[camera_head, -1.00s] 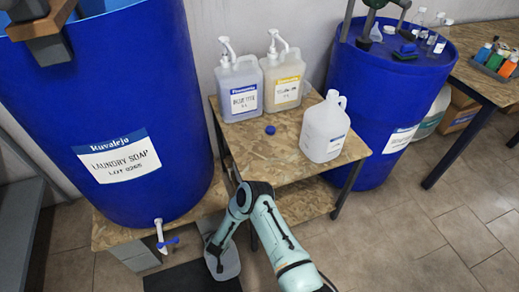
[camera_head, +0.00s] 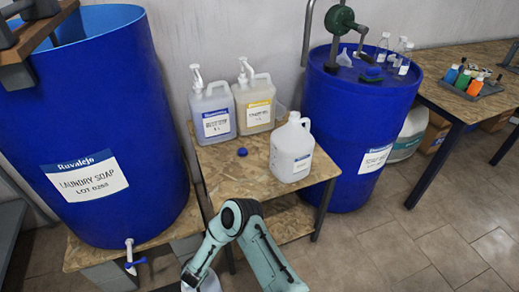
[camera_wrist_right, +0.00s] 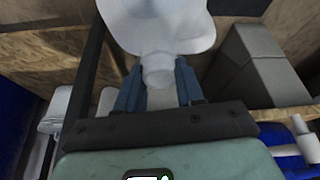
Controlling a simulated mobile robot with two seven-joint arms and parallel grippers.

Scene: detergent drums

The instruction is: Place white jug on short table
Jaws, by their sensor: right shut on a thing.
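My right gripper (camera_wrist_right: 158,90) is shut on the neck of a whitish jug (camera_wrist_right: 160,25), one blue finger on each side. In the head view this held jug (camera_head: 207,284) shows only partly at the bottom edge, low in front of the tables and partly behind my arm. Another white jug (camera_head: 291,150), with a handle and label, stands upright on the wooden table (camera_head: 232,172) in the middle. A lower wooden surface (camera_head: 288,222) shows beneath that tabletop. I cannot tell which surface is the short table. My left gripper is not in view.
Two pump bottles, blue-labelled (camera_head: 213,112) and yellow-labelled (camera_head: 255,105), stand at the table's back. A blue cap (camera_head: 242,152) lies in front of them. A large blue drum (camera_head: 110,130) with a tap (camera_head: 130,262) stands left, another blue drum (camera_head: 355,125) right.

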